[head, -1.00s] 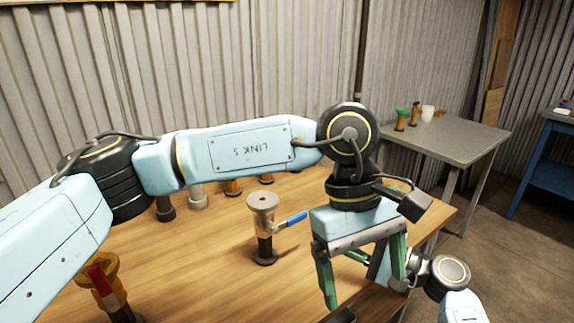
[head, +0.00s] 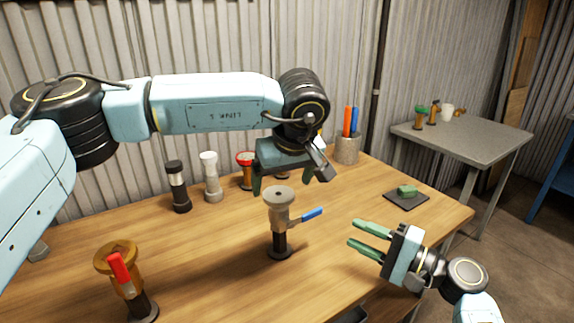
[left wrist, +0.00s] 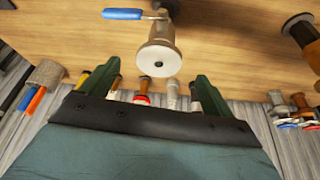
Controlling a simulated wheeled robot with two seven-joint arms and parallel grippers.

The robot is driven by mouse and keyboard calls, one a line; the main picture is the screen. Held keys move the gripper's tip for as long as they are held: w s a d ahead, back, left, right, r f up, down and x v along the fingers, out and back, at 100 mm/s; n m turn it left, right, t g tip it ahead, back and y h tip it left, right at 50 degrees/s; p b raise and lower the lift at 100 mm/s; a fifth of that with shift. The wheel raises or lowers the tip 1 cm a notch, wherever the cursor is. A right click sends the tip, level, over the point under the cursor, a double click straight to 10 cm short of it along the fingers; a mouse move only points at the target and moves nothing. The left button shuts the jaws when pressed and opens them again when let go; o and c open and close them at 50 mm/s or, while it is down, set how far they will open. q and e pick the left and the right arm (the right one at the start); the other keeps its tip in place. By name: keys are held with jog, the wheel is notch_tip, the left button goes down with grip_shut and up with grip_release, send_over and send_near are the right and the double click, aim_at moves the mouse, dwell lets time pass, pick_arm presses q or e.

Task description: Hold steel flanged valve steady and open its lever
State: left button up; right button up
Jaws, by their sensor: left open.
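The steel flanged valve (head: 279,215) stands upright on a dark post on the wooden bench, with its blue lever (head: 312,215) sticking out to the right. In the left wrist view the valve (left wrist: 158,52) shows its round flange top beyond the fingers, with the blue lever (left wrist: 122,14) to its left. My left gripper (head: 274,182) is open and empty, pointing down above and behind the valve; one finger is partly hidden. It also shows in the left wrist view (left wrist: 153,82). My right gripper (head: 367,234) is open and empty, right of the lever, its fingers pointing left towards it.
A brass valve with a red lever (head: 122,270) stands at front left. Black (head: 178,186), white (head: 211,178) and red-topped (head: 246,170) fittings stand behind. A pen cup (head: 347,149) and a dark pad with a green block (head: 407,191) are at right. A grey side table (head: 470,133) stands beyond.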

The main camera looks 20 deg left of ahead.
aim_at(280, 195)
pick_arm(q)
jog(key=x, duration=0.7)
jog(key=shift+w+f, duration=0.1)
jog(key=shift+f, duration=0.3)
